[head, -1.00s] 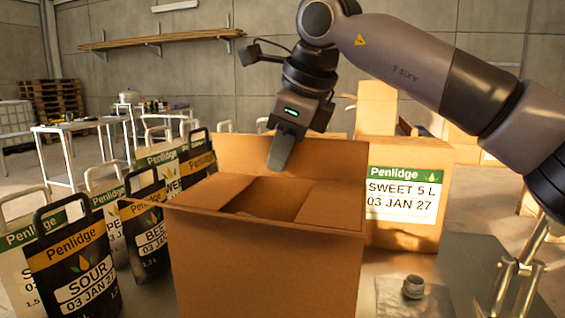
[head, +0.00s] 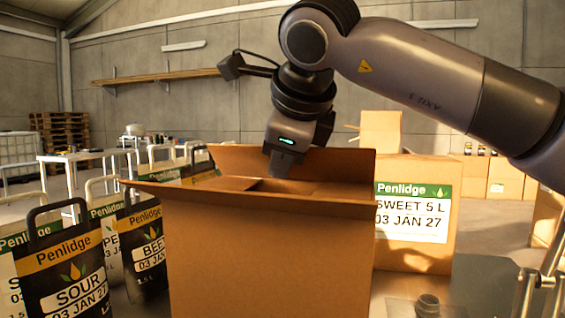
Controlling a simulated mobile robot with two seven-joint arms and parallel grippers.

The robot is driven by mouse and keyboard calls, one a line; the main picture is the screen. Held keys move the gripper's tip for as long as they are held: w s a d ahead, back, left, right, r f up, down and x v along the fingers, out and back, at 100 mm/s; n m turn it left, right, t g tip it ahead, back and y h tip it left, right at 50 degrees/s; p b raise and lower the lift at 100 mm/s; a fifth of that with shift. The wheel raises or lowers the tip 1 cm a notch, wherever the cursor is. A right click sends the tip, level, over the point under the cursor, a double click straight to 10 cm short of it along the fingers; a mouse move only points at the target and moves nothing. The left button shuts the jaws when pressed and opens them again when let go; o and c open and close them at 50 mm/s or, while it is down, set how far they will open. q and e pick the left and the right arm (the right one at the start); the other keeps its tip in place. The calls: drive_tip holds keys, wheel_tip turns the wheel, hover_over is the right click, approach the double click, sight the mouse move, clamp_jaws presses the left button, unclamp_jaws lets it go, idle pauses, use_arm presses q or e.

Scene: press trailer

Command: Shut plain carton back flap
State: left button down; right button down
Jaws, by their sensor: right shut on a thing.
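The plain carton (head: 270,255) stands upright on the table in the middle of the head view, open at the top. Its back flap (head: 235,160) stands up at the far side. Lower inside flaps show just behind the near rim, and the carton's inside is mostly hidden. My right gripper (head: 283,165) comes down from above at the middle of the back flap and is shut on it. One finger shows in front of the flap; the other is hidden. My left gripper is out of view.
Several Penlidge bags, one marked SOUR (head: 72,270), stand close on the left. A labelled Penlidge carton (head: 415,225) stands behind on the right.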

drive_tip(key=c, duration=1.3)
unclamp_jaws()
drive_tip(key=shift+c, duration=0.2)
drive_tip(key=a+v, duration=0.1)
drive_tip(key=v, duration=0.6)
drive_tip(key=shift+d, duration=0.45)
drive_tip(key=shift+s, duration=0.15)
